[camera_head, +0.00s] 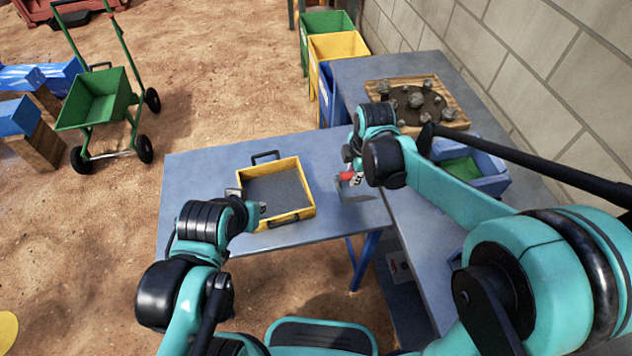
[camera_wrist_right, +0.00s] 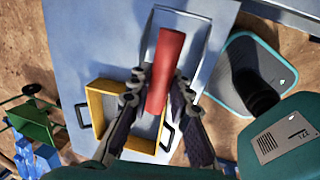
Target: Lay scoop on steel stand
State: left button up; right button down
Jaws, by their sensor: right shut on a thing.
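The scoop's red handle (camera_wrist_right: 168,70) is between the two fingers of my right gripper (camera_wrist_right: 160,85), which is shut on it. In the head view the red handle (camera_head: 350,178) shows beside my right gripper (camera_head: 352,165), over the right end of the near table. A pale rectangular outline (camera_wrist_right: 208,30) lies around the handle's far end in the wrist view. I cannot tell whether it is the scoop's pan or the steel stand. My left gripper (camera_head: 250,202) has its fingertips apart at the left front corner of a yellow-framed sieve tray (camera_head: 312,190), apparently empty.
The sieve tray lies on the grey table (camera_head: 190,180). A second table on the right bears a wooden board (camera_head: 376,88) with several rocks and a blue bin (camera_head: 488,187). Coloured bins (camera_head: 338,45) stand behind. A green cart (camera_head: 100,98) stands on the sandy ground at left.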

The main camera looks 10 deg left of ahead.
jog(key=shift+w+a+f+b, duration=0.45)
jog(key=shift+a+f+b, duration=0.15)
jog(key=shift+a+f, duration=0.6)
jog(key=shift+w+a+f+b, duration=0.4)
jog(key=shift+a+f+b, duration=0.35)
jog(key=shift+f, duration=0.8)
jog(key=shift+w+a+f+b, duration=0.45)
jog(key=shift+a+f, duration=0.7)
jog(key=shift+f, duration=0.2)
jog(key=shift+f, duration=0.1)
jog(key=c, duration=1.4)
grip_release()
